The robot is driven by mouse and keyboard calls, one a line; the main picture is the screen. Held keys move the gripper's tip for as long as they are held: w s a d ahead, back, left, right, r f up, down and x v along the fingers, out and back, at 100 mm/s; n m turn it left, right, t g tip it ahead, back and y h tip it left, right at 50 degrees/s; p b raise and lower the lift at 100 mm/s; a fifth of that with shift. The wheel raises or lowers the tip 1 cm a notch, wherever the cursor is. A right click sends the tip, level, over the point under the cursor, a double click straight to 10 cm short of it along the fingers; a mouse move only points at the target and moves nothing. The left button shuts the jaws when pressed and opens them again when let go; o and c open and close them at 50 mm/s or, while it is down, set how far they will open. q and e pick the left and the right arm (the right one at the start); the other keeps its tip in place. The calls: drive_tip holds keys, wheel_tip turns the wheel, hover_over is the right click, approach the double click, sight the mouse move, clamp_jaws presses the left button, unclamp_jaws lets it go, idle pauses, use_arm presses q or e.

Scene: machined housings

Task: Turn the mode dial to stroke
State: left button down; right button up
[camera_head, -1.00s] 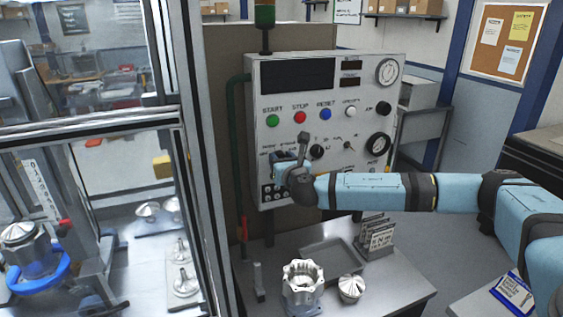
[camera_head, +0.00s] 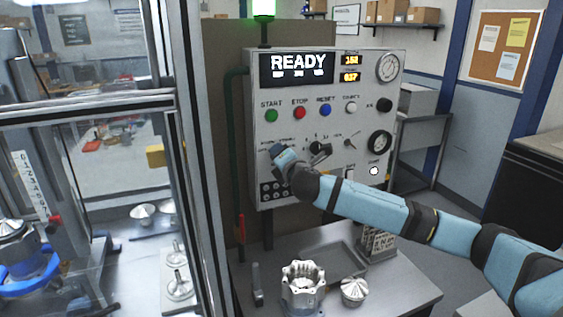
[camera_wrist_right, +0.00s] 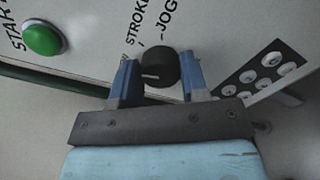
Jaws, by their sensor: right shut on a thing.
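The mode dial is a round black knob (camera_wrist_right: 160,68) with a short white mark, seen in the right wrist view. STROKE and JOG labels (camera_wrist_right: 148,25) are printed beside it on the panel. My right gripper (camera_wrist_right: 160,63) has its two blue fingers on either side of the knob, shut on it. In the head view my right gripper (camera_head: 281,154) is at the lower left of the control panel (camera_head: 345,85) and hides the dial. I cannot tell for sure which label the mark points to. My left gripper is not in view.
The panel display (camera_head: 298,65) reads READY, and a green beacon (camera_head: 263,8) is lit above. START (camera_head: 271,115), STOP (camera_head: 299,112) and RESET (camera_head: 326,110) buttons are above the gripper.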

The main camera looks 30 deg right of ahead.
drive_tip(key=shift+f+m+b, duration=0.15)
drive_tip(key=shift+m+b, duration=0.7)
drive_tip(key=shift+m, duration=2.45)
drive_tip(key=o, duration=0.9)
drive_tip(key=shift+s, duration=0.1)
drive_tip(key=b+v, duration=0.2)
drive_tip(key=v, duration=1.1)
drive_tip(key=shift+s+b, duration=0.35)
drive_tip(key=shift+s, duration=0.05)
